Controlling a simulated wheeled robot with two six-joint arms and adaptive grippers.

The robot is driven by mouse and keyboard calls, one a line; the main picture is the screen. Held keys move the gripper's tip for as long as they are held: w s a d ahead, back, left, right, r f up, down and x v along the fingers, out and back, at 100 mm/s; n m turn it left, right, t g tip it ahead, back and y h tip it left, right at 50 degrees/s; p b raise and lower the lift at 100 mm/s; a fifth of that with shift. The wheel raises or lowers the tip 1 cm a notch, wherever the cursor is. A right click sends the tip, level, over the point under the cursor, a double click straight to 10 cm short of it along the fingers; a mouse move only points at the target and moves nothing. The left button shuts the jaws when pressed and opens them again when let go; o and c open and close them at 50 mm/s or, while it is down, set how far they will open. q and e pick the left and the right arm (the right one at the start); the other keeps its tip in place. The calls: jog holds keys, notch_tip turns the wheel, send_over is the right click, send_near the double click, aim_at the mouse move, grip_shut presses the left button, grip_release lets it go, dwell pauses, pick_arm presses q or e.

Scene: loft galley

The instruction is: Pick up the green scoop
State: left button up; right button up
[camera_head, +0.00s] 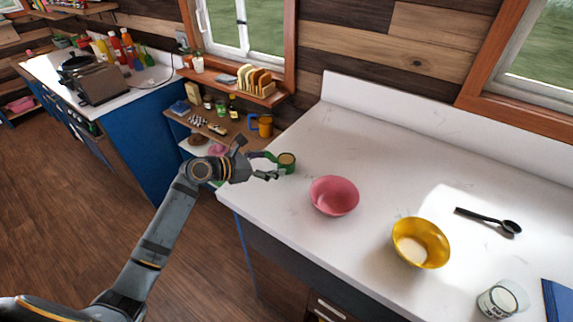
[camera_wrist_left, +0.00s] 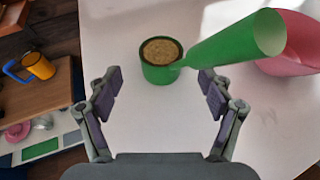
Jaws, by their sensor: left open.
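The green scoop (camera_head: 287,168) stands at the left edge of the white counter. In the left wrist view, its round cup (camera_wrist_left: 160,73) holds something brown and grainy, and its thick green handle (camera_wrist_left: 225,42) reaches toward the upper right, close to the camera. My left gripper (camera_head: 262,159) is open right beside the scoop, with its fingers spread. In the left wrist view, the cup lies just beyond and between the open fingers of the gripper (camera_wrist_left: 163,92), with nothing held. In the head view, the gripper hides part of the scoop. My right gripper is not in view.
A pink bowl (camera_head: 334,196) stands to the right of the scoop, and a yellow bowl (camera_head: 421,243) further right. An orange mug (camera_head: 265,126) is on the low shelf behind. The back of the counter is clear.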

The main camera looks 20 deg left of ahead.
aim_at(285, 162)
pick_arm(q)
jog(key=shift+w+d+f, duration=0.15)
jog(key=shift+w+d, duration=0.25)
jog(key=p+x, duration=0.1)
jog(key=x, duration=0.4)
jog(key=shift+s+a, duration=0.1)
jog(key=shift+s, duration=0.05)
jog(key=shift+c, duration=0.4)
jog(key=c, duration=1.2)
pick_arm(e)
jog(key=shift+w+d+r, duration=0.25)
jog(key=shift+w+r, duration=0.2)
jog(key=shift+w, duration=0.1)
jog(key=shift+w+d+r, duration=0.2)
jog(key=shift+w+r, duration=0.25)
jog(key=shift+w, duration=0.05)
